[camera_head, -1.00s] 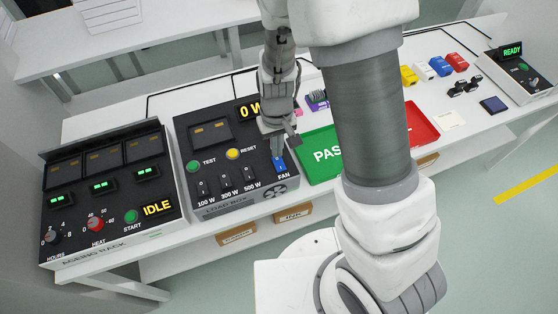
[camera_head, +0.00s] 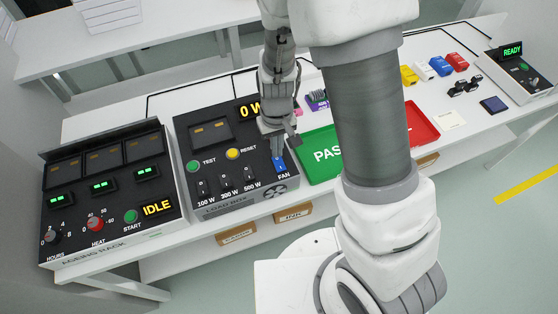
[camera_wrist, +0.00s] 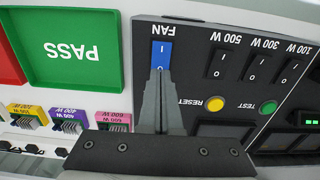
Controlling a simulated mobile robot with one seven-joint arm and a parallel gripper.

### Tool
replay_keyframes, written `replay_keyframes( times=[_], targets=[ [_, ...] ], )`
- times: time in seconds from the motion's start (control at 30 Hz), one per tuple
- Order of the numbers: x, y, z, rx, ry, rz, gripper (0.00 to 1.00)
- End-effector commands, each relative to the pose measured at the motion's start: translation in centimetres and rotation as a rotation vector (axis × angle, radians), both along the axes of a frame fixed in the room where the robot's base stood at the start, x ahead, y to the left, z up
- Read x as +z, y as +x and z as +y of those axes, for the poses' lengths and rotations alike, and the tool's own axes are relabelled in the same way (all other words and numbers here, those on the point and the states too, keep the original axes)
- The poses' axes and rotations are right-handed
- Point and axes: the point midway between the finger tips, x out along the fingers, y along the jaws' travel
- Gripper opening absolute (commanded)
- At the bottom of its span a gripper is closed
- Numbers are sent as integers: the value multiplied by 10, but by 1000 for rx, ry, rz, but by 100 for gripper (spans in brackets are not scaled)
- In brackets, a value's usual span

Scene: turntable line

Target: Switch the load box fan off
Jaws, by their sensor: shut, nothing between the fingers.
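The load box (camera_head: 200,135) is a dark sloped panel on the bench, with a display reading 0 W. Its blue FAN switch (camera_head: 280,165) is at the panel's lower right, above the FAN label. In the wrist view the load box shows upside down, and the blue FAN switch (camera_wrist: 161,53) has its I mark visible. My gripper (camera_head: 277,151) is shut and empty, pointing down at the switch. In the wrist view the closed fingertips (camera_wrist: 160,74) overlap the switch's near end; I cannot tell whether they touch it. Which way the switch is tipped is unclear.
Three black switches (camera_head: 225,181) marked 100 W, 300 W and 500 W sit left of the FAN switch. Green TEST (camera_head: 193,166) and yellow RESET (camera_head: 232,154) buttons are above them. The ageing rack (camera_head: 105,190) stands left; the green PASS tray (camera_head: 318,154) lies right.

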Motion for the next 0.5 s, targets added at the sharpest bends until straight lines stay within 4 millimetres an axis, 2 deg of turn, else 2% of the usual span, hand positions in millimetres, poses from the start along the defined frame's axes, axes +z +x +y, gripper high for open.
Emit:
replay_keyframes(
  times=[0.5],
  targets=[
    [-9, 0, 0, 0, 0, 0, 0]
  ],
)
